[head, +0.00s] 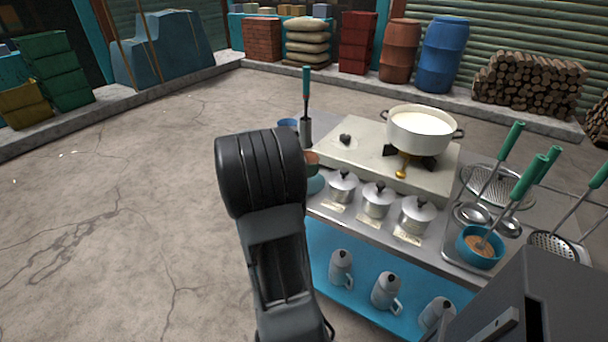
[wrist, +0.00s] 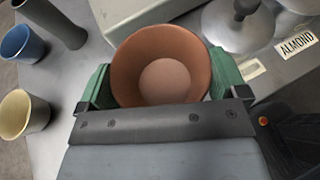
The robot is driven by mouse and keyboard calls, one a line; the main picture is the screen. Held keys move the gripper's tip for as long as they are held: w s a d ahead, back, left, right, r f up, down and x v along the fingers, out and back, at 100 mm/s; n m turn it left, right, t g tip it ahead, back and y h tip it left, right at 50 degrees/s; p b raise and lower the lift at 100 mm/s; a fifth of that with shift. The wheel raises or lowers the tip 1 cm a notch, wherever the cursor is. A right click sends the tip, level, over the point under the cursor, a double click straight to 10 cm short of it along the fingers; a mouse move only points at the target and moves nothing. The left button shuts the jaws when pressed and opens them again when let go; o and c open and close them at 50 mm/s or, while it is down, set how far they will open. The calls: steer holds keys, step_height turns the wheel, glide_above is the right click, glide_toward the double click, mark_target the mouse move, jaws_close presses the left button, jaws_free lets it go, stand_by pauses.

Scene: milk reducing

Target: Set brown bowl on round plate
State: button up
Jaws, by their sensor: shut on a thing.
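The brown bowl (wrist: 160,65) sits between the green finger pads of my gripper (wrist: 160,82) in the wrist view, with its open top facing the camera. My gripper is shut on it. In the head view, a small part of the brown bowl (head: 312,158) shows beside my dark arm, which hides the rest of it and most of my gripper. A teal rounded thing (head: 316,183) shows just below the bowl there; I cannot tell what it is. I cannot make out a round plate in either view. Whether the bowl touches the counter is unclear.
The grey counter (wrist: 70,75) carries a blue cup (wrist: 22,44), a cream cup (wrist: 22,113) and a grey cylinder (wrist: 55,20). Lidded pots (head: 378,201) line its front edge. A white milk pot (head: 420,133) stands on the stove (head: 345,160). Ladles crowd the right end.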

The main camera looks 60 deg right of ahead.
steer(key=shift+w+d+f, duration=0.15)
steer(key=shift+d+f, duration=0.3)
steer(key=shift+f, duration=0.15)
steer(key=shift+w+d+f, duration=0.15)
steer(key=shift+d+f, duration=0.3)
steer(key=shift+f, duration=0.1)
steer(key=shift+f+b, duration=0.5)
steer(key=shift+f, duration=0.95)
steer(key=shift+f, duration=0.15)
steer(key=shift+f, duration=0.1)
steer(key=o, duration=0.7)
steer(key=shift+c, duration=0.2)
